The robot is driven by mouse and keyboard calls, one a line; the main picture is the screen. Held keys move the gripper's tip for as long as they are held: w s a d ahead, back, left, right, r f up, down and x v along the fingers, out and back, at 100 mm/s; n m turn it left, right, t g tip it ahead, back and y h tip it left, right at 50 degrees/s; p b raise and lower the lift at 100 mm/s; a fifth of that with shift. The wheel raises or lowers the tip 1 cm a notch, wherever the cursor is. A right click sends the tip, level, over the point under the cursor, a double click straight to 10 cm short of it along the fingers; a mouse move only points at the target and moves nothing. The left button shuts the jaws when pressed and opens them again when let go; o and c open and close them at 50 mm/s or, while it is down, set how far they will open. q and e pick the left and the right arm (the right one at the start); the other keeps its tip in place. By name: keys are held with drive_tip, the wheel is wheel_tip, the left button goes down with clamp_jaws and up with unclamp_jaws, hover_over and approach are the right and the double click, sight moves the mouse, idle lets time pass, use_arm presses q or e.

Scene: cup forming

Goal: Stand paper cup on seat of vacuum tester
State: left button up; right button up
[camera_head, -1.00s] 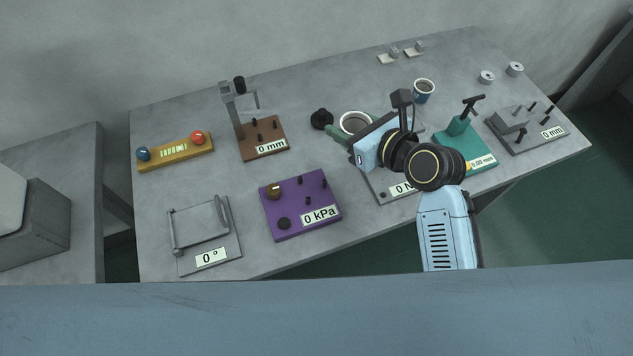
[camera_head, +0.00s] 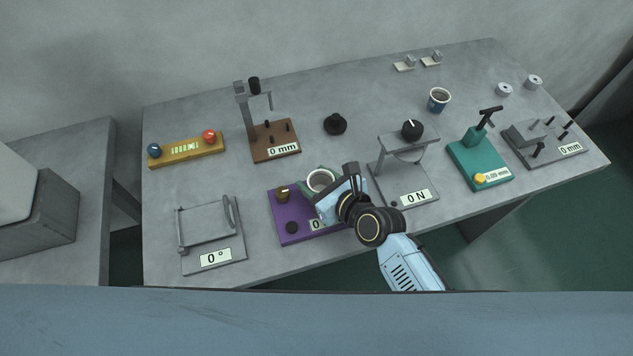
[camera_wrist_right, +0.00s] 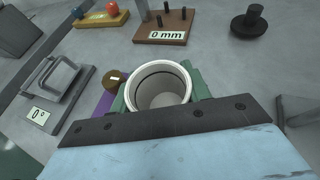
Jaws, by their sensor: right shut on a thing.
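A white-rimmed paper cup (camera_head: 320,181) is held upright, mouth up, in my right gripper (camera_head: 321,186). Its green fingers are shut on the cup's sides. The wrist view shows the cup (camera_wrist_right: 160,85) from above, between the green fingers (camera_wrist_right: 158,96). The vacuum tester (camera_head: 281,213) is the purple base with a brass knob and a black knob. The cup is over or beside its back right part. Its seat and pins are hidden behind the cup and gripper. I cannot tell whether the cup touches the tester. My left gripper is not in view.
A force stand reading 0 N (camera_head: 407,182) is close right of my gripper. A black knob-shaped piece (camera_head: 335,124) and a brown gauge (camera_head: 272,150) stand behind. A grey angle fixture (camera_head: 213,258) is to the left. A blue cup (camera_head: 438,100) stands at back right.

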drive_tip(key=shift+f, duration=0.1)
drive_tip(key=shift+f, duration=0.2)
drive_tip(key=o, duration=0.9)
drive_tip(key=shift+o, duration=0.2)
drive_tip(key=shift+r, duration=0.25)
drive_tip(key=p+v, duration=0.2)
drive_tip(key=v, duration=1)
